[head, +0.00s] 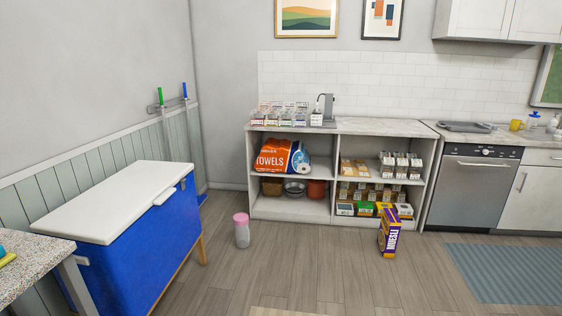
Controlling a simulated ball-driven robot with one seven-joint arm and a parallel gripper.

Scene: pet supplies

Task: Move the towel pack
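The towel pack (274,155) is an orange pack with the white word "TOWELS" on it. It lies in the upper left compartment of the white shelf unit (333,176). A round blue and white item (300,160) shows at the right side of the pack; I cannot tell whether it is part of it. My gripper is not in view.
A blue chest with a white lid (160,225) stands at left. A pink-lidded canister (241,231) and a purple muesli box (389,232) stand on the floor before the shelf. A speckled table (45,262) is at lower left.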

